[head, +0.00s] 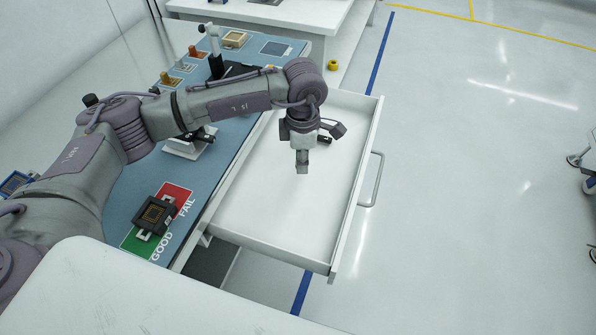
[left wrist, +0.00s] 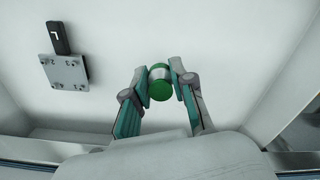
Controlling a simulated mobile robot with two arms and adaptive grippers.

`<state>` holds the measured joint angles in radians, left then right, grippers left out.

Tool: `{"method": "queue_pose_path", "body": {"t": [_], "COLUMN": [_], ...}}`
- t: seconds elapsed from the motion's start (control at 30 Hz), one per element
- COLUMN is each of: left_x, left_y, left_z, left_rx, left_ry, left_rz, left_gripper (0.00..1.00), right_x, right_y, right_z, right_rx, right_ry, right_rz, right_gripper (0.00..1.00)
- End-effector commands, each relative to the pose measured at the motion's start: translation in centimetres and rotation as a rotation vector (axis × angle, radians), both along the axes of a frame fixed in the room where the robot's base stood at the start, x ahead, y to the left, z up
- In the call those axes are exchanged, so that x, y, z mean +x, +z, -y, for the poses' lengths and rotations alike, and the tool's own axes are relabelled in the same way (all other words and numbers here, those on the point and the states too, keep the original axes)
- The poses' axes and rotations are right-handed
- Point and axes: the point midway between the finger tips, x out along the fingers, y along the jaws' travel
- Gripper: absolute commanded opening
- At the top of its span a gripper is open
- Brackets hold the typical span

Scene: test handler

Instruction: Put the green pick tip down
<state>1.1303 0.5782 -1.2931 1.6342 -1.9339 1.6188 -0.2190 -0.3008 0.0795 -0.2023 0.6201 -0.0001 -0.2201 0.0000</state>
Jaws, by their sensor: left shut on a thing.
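The green pick tip (left wrist: 159,88) is a short cylinder with a green end and a metallic band. In the left wrist view it sits between the fingers of my left gripper (left wrist: 160,74), which is shut on it. In the head view the left gripper (head: 302,166) points down over the open white drawer (head: 265,195); the tip cannot be made out there. The drawer floor below is mostly bare. Whether the tip touches the floor cannot be told. My right gripper is not in view.
In the left wrist view a metal plate (left wrist: 70,74) with a black block (left wrist: 59,38) lies in the drawer at upper left. The drawer has raised walls and a handle (head: 376,180). The blue bench (head: 130,185) at left holds a black socket (head: 153,215) on red and green pads.

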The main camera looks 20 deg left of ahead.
Motion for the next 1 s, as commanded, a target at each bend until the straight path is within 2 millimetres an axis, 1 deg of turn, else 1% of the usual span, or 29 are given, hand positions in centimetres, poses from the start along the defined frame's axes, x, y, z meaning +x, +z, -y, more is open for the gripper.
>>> {"method": "queue_pose_path", "body": {"t": [0.03,0.1,0.17,0.23,0.43,0.5,0.7,0.83,0.87,1.0], "left_x": [0.1,0.3,0.3,0.3,0.3,0.3,0.3,0.3,0.3,0.3], "left_y": [-0.5,-0.6,-0.9,-1.6,-4.6,-4.8,-4.6,-5.1,-5.0,-4.9], "left_z": [-0.5,-0.9,-1.0,-1.0,-1.0,-1.0,-1.0,-1.0,-1.0,-1.0], "left_rx": [0.000,-0.001,-0.001,-0.001,-0.001,-0.001,-0.001,-0.001,-0.001,-0.001], "left_ry": [0.000,0.000,-0.001,-0.002,-0.002,-0.003,-0.003,-0.002,-0.002,-0.002], "left_rz": [0.000,0.000,0.000,-0.001,-0.002,-0.001,0.000,0.000,0.000,0.000], "left_gripper": [0.00,0.00,0.00,0.00,0.00,0.00,0.00,0.00,0.26,0.49], "right_x": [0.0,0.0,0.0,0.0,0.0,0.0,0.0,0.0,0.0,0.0], "right_y": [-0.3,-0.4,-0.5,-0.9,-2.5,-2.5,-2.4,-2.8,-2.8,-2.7], "right_z": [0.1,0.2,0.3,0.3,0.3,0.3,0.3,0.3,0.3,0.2], "right_rx": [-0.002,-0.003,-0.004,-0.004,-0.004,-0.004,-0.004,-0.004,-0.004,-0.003], "right_ry": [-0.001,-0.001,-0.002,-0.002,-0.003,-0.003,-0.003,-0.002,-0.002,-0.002], "right_rz": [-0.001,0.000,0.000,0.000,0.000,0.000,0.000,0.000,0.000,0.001], "right_gripper": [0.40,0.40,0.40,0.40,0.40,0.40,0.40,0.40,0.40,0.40]}}
